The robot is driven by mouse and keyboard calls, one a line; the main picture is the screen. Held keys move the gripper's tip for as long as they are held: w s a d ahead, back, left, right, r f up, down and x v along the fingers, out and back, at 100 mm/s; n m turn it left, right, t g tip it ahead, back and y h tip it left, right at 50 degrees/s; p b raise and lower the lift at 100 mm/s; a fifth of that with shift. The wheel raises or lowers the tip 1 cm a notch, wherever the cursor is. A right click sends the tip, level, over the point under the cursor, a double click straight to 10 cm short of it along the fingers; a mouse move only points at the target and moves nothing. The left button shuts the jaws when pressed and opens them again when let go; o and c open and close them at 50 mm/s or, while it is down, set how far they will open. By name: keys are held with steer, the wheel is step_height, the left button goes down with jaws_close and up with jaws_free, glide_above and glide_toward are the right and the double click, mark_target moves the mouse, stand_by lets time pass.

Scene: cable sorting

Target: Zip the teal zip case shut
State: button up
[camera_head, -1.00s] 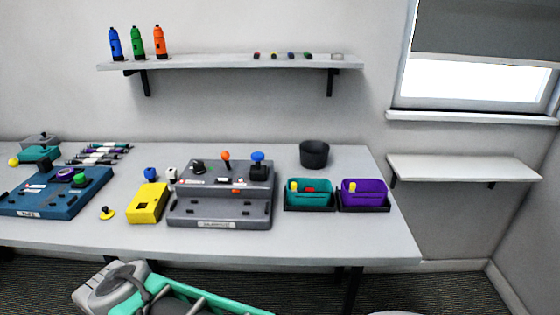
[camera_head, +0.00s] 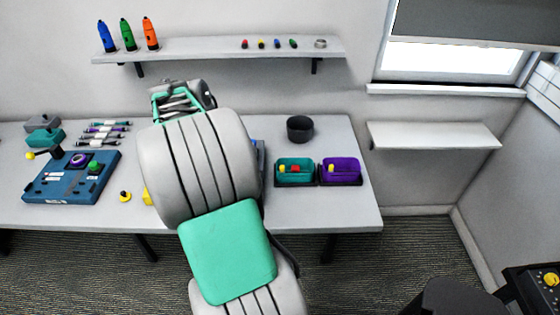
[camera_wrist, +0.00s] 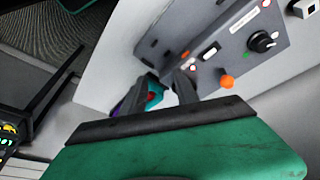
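The teal zip case (camera_head: 294,178) sits in a black tray at the right end of the table. Its top looks open, with yellow and red items inside. In the wrist view, a small part of a teal and red thing (camera_wrist: 153,96), probably this case, shows beyond my fingers. My gripper (camera_wrist: 168,82) has two dark fingers apart with nothing seen between them. It is away from the case, near the grey console. In the head view, my arm covers the table's middle, and the fingers cannot be made out.
A purple zip case (camera_head: 341,174) stands close to the right of the teal one. A black cup (camera_head: 300,130) is behind them. The grey console (camera_wrist: 215,55) with an orange knob (camera_wrist: 227,81) is close to my gripper. A blue console (camera_head: 60,185) is at left.

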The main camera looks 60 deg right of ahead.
mark_target(282, 166)
steer(key=s+d+f+m+g, duration=0.2)
steer(key=s+d+m, duration=0.4)
steer(key=s+d, duration=0.3)
steer(key=x, duration=0.2)
steer(key=w+p+x, duration=0.1)
steer(key=x, duration=0.3)
steer(key=shift+d+f, duration=0.3)
steer(key=shift+d, duration=0.2)
steer(key=shift+d+f, duration=0.1)
steer(key=shift+f, duration=0.25)
steer(key=shift+c, duration=0.2)
jaws_close()
